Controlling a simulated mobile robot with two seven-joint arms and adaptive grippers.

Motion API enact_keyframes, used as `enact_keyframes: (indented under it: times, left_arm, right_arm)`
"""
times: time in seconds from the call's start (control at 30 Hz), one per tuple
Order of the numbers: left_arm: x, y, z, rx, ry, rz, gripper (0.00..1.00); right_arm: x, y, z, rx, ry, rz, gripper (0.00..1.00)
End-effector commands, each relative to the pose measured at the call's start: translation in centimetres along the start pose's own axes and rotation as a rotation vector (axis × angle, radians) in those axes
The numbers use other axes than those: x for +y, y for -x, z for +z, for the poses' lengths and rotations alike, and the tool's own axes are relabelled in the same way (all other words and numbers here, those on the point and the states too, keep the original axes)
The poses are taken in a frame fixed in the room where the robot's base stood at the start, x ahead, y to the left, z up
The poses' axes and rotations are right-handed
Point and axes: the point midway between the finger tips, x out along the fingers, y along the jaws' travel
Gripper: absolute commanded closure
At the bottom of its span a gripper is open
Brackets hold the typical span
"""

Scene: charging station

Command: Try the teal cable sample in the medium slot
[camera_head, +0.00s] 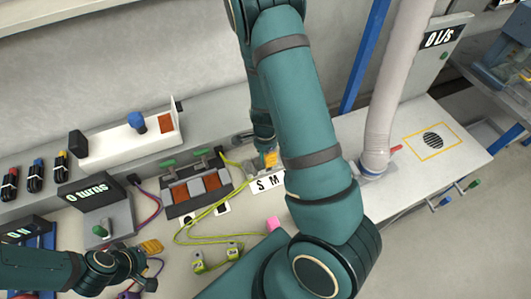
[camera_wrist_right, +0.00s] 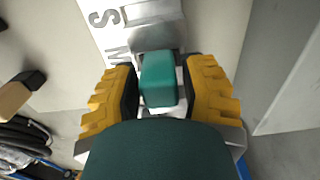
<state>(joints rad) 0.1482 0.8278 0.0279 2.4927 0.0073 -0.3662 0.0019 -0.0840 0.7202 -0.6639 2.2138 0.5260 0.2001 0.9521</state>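The teal cable sample (camera_wrist_right: 160,80) is a small teal block in the right wrist view. My right gripper (camera_wrist_right: 162,92) has its yellow fingers with black pads on either side of it and appears shut on it. A metal gauge block (camera_wrist_right: 156,22) lies just past the sample, beside a white label with S and M (camera_wrist_right: 112,35). Whether the sample is inside a slot is unclear. In the head view my right gripper (camera_head: 269,159) is just above the S M label (camera_head: 266,184), with the sample hidden. My left gripper (camera_head: 150,247) is at lower left, its opening unclear.
A block with brown panels and green levers (camera_head: 197,190) stands left of the right gripper. A yellow-green cable with plugs (camera_head: 233,250) and a pink block (camera_head: 273,224) lie in front. A grey hose (camera_head: 392,95) stands to the right. The "0 turns" box (camera_head: 100,215) stands near my left gripper.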

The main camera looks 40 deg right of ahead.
Motion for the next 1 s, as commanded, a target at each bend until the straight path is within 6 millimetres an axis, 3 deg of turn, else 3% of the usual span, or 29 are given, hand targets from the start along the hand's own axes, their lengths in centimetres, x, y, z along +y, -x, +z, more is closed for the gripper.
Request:
enact_keyframes:
  times: [0.47,1.0]
  left_arm:
    - [0.0,0.1,0.0,0.0,0.0,0.0,0.53]
    - [0.0,0.1,0.0,0.0,0.0,0.0,0.53]
  right_arm:
    - [-0.1,0.8,0.0,0.001,0.001,-0.003,0.44]
    - [-0.1,8.6,0.1,0.0,0.004,-0.005,0.44]
